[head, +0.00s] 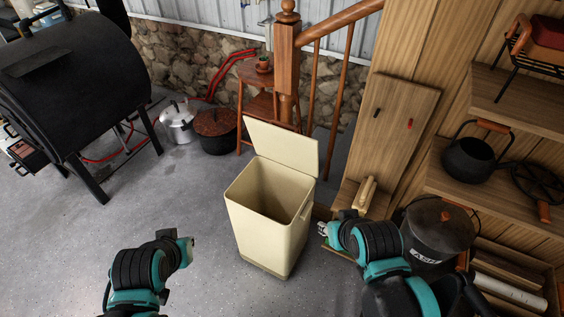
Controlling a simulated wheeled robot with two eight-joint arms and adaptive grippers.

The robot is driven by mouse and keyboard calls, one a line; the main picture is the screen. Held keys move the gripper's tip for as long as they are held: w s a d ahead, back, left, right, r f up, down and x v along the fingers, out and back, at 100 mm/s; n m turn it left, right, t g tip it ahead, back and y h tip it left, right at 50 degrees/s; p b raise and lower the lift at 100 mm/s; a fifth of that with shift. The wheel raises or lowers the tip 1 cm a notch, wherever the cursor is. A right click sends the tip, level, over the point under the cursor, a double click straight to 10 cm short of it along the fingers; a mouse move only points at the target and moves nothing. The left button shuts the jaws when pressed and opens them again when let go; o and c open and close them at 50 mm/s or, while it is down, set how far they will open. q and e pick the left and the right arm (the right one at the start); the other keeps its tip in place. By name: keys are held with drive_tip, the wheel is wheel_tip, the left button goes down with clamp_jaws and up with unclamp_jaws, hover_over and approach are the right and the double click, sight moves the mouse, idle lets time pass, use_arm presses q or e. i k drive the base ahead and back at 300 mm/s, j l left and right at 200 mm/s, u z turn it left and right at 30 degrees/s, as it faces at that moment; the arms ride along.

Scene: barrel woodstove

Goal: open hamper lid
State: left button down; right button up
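The cream hamper (268,238) stands upright on the grey floor in the middle of the head view. Its lid (282,147) is raised and leans back at the rear rim, so the empty-looking inside shows. My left gripper (188,246) is to the left of the hamper, apart from it, with nothing visible in it; its fingers are too small to read. My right gripper (323,231) is just right of the hamper's right wall, low beside it. Its fingers are partly hidden by my arm, and I cannot tell whether it touches the hamper.
A black barrel stove (70,80) stands at the left. A metal pot (180,122), a dark pot (216,130) and a wooden side table (258,100) are behind. Wooden shelves and a black ash bucket (438,228) crowd the right. Floor left of the hamper is clear.

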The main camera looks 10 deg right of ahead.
sight(294, 150)
drive_tip(key=k+z, duration=0.1)
drive_tip(key=z, duration=0.3)
drive_tip(key=k+z, duration=0.1)
drive_tip(key=z, duration=0.25)
drive_tip(key=k+l+z, duration=0.1)
drive_tip(key=z, duration=0.3)
drive_tip(key=i+j+z, duration=0.1)
drive_tip(key=j, duration=0.5)
drive_tip(key=i+j, duration=0.2)
drive_tip(key=j, duration=0.4)
drive_tip(key=i+j+z, duration=0.15)
drive_tip(key=j, duration=0.4)
drive_tip(key=j+z, duration=0.1)
drive_tip(key=j, duration=0.5)
drive_tip(key=i+j, duration=0.15)
drive_tip(key=j, duration=0.5)
drive_tip(key=z, duration=0.05)
